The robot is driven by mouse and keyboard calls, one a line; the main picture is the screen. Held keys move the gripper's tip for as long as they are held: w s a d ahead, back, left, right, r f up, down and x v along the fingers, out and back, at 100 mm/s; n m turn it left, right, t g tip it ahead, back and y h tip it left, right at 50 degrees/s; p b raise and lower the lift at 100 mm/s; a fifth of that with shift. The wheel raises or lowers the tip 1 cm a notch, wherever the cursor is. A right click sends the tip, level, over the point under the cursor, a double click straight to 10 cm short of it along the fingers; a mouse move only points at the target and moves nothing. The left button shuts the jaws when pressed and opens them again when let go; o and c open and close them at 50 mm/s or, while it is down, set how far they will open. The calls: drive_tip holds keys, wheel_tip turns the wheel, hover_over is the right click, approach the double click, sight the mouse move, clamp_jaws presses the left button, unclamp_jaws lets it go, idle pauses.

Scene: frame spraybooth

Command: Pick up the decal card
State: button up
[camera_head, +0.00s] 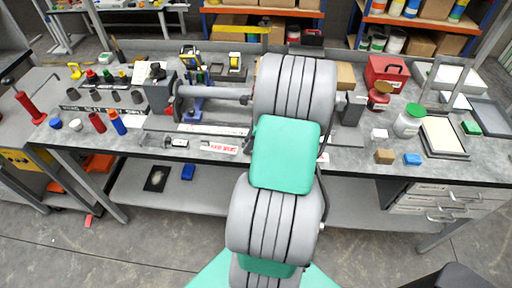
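A small white card with red lettering (222,148), which looks like the decal card, lies near the front edge of the grey workbench (360,157). It is just left of my arm, and its right end comes close to the green arm link. The lettering is too small to read surely. My arm rises through the middle of the picture and reaches over the bench. My gripper is hidden behind the arm links, so neither its fingers nor anything in them shows.
A grey tube (215,92) on a blue stand (197,107) lies behind the card. Bottles (117,122) stand left; a jar (408,121), wooden block (384,156) and tray (442,137) are right. A red toolbox (386,73) stands at the back right.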

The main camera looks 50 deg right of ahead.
drive_tip(key=shift+c, duration=0.4)
clamp_jaws()
